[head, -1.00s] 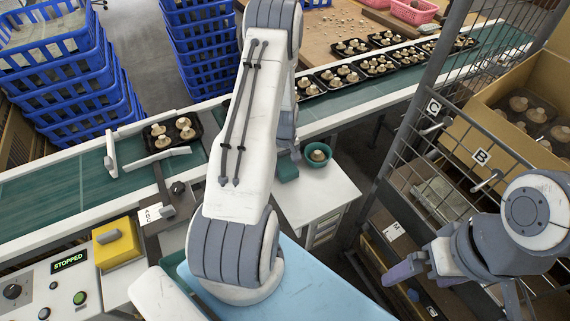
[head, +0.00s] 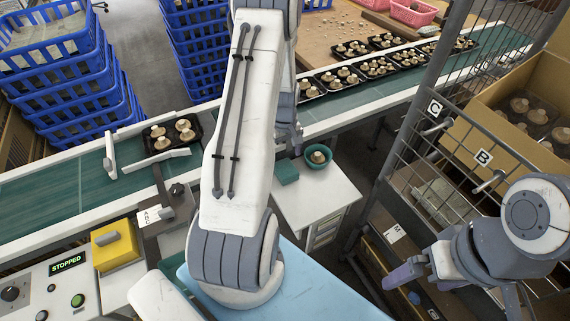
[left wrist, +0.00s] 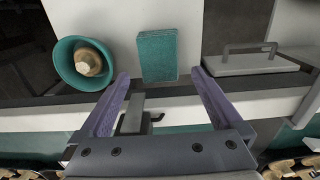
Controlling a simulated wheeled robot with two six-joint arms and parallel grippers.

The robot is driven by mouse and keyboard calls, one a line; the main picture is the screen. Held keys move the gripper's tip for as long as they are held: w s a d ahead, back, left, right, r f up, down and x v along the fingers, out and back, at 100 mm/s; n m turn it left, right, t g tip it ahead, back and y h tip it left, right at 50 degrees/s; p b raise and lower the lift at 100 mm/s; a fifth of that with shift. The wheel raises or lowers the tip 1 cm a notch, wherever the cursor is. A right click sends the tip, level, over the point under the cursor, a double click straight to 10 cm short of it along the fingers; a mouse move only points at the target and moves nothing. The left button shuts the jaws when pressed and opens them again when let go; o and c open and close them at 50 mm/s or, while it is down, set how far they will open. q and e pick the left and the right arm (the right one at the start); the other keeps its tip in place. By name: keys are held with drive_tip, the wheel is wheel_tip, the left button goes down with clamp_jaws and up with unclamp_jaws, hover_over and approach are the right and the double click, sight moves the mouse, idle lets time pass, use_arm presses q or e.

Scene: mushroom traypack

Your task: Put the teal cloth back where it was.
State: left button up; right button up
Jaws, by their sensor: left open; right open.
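The teal cloth (head: 287,172), a flat folded block, lies on the small white table (head: 318,200), left of a teal bowl (head: 318,163) holding a mushroom (head: 318,156). In the left wrist view the cloth (left wrist: 157,55) lies between the bowl (left wrist: 65,62) and a grey handled plate (left wrist: 255,62). My left gripper (left wrist: 160,73) is open and empty, its purple fingers apart on either side of the cloth's near edge in the picture, not gripping it. My right gripper (head: 402,278) is open at the lower right, far from the cloth.
A green conveyor (head: 360,88) with mushroom trays runs behind the table. A wire rack (head: 440,130) and a cardboard box (head: 500,150) stand to the right. Blue crates (head: 195,60) are stacked at the back. A panel reading STOPPED (head: 68,263) and a yellow block (head: 115,245) are front left.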

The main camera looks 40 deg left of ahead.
sight(288, 173)
use_arm(q)
wheel_tip(288, 173, up, 5)
drive_tip(key=shift+r, duration=0.15)
idle(0.3)
wheel_tip(288, 173, down, 12)
drive_tip(key=shift+p, duration=0.35)
drive_tip(key=shift+r, duration=0.2)
drive_tip(key=shift+s+d+r+b, duration=0.15)
drive_tip(key=shift+d+r+b, duration=0.2)
drive_tip(key=shift+r, duration=0.2)
drive_tip(key=shift+s+d, duration=0.25)
drive_tip(key=shift+d, duration=0.4)
